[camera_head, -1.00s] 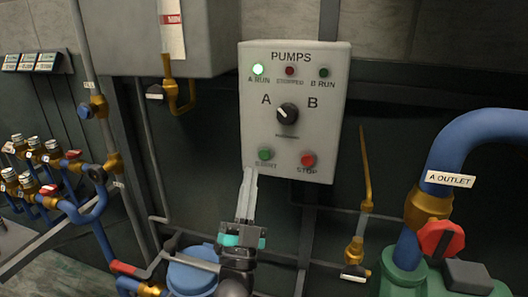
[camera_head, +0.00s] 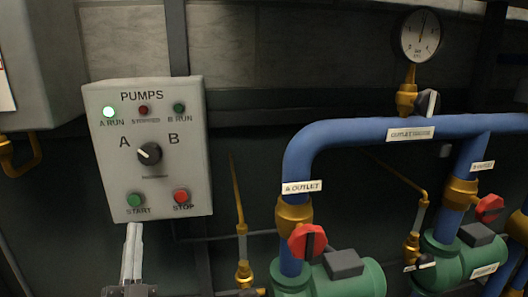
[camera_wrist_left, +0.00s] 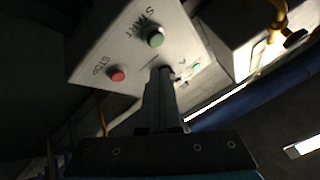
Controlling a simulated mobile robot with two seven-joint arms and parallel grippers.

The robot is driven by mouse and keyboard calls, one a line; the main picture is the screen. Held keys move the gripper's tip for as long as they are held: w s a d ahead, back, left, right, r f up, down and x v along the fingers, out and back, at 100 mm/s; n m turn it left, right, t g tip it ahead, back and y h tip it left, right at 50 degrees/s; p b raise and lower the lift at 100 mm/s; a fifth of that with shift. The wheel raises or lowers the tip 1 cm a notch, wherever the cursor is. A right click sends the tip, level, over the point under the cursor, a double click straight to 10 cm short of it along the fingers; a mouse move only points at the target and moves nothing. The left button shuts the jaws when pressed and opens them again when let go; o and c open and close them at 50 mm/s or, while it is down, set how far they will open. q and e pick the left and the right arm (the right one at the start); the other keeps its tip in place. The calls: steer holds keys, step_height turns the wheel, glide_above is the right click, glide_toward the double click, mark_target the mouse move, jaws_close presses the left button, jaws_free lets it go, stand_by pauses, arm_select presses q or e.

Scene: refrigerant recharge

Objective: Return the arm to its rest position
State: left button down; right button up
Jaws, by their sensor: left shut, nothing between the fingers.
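My left gripper (camera_head: 133,228) is at the lower left of the head view, shut and empty, its fingers pointing up just below the pump panel. The grey panel (camera_head: 165,172) is marked PUMPS. Its green A RUN lamp (camera_head: 109,112) is lit. The selector knob (camera_head: 149,153) points toward A. The green START button (camera_head: 135,200) and the red STOP button (camera_head: 181,196) sit low on the panel. In the left wrist view the fingers (camera_wrist_left: 164,72) reach up in front of the panel, near the START button (camera_wrist_left: 154,36). I cannot tell whether they touch the panel. My right gripper is not in view.
A blue outlet pipe (camera_head: 390,128) with a round gauge (camera_head: 420,36) runs along the right. Red valve handles (camera_head: 307,242) and green pumps (camera_head: 345,277) stand below it. A thin brass pipe (camera_head: 238,205) rises beside the panel. A grey cabinet (camera_head: 35,65) is at upper left.

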arm_select(q)
steer(key=s+d+f+g+h, duration=0.2)
steer(key=d+f+g+h, duration=0.2)
steer(key=f+g, duration=0.3)
steer(key=s+d+f+g+h, duration=0.25)
steer(key=d+f+g, duration=0.2)
steer(key=f, duration=0.45)
steer(key=s+f+n+g, duration=0.1)
steer(key=s+f+g, duration=0.2)
steer(key=s, duration=0.3)
steer(key=s+d+f+n+g, duration=0.1)
steer(key=s+f+g, duration=0.1)
steer(key=s+g, duration=0.35)
steer(key=s+f+n+g, duration=0.1)
steer(key=s+f, duration=0.2)
steer(key=s, duration=0.5)
step_height(320, 180, down, 22)
steer(key=s+g, duration=0.1)
steer(key=g, duration=0.1)
steer(key=s+a+f, duration=0.2)
steer(key=s+f, duration=1.2)
steer(key=s, duration=0.1)
steer(key=shift+s+a+m+g+y, duration=0.3)
steer(key=shift+g+y, duration=0.05)
steer(key=shift+g, duration=0.05)
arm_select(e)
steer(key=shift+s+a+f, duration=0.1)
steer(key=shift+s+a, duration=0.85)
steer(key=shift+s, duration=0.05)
